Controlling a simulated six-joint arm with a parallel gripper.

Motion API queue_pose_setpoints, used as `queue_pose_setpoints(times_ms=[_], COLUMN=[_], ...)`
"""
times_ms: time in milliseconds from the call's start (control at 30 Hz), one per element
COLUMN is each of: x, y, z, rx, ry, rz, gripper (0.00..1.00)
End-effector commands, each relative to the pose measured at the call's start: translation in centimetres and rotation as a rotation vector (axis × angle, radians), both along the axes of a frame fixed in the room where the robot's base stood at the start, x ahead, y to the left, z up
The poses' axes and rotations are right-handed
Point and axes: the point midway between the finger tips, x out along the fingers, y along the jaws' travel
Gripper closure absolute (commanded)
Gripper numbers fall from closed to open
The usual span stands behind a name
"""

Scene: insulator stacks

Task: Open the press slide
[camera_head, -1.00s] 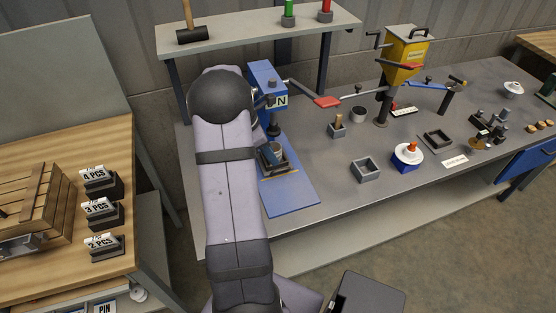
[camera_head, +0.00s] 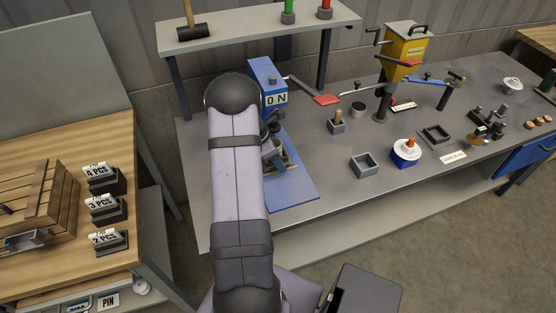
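The blue press (camera_head: 264,76) with an "ON" label stands on the grey bench, just right of my raised arm. A long lever with a red grip (camera_head: 326,100) sticks out to its right. Below its head, a small grey cup-like part (camera_head: 279,147) shows at the slide area, above a blue base plate (camera_head: 292,190) that extends toward the front edge. My arm covers the left side of the press and part of the slide. My gripper is hidden behind the arm, so its fingers and any contact with the slide cannot be seen.
A shelf (camera_head: 250,30) with a mallet stands behind. Right of the base plate are a square grey tray (camera_head: 364,165), a blue-and-white fixture (camera_head: 405,153) and a yellow hopper machine (camera_head: 403,50). A wooden table (camera_head: 125,150) with numbered card holders is at left.

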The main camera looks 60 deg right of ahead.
Motion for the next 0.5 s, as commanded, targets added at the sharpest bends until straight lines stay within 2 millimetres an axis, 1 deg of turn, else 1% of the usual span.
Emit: queue_pose_setpoints(times_ms=[133, 233, 267, 500], x=[0.01, 0.01, 0.01, -0.14], y=[0.0, 0.0, 0.01, 0.15], z=[0.01, 0.02, 0.03, 0.04], rx=[0.0, 0.0, 0.0, 0.0], ry=[0.0, 0.0, 0.0, 0.0], rz=[-0.001, -0.001, -0.001, -0.001], gripper=[0.72, 0.96, 1.0, 1.0])
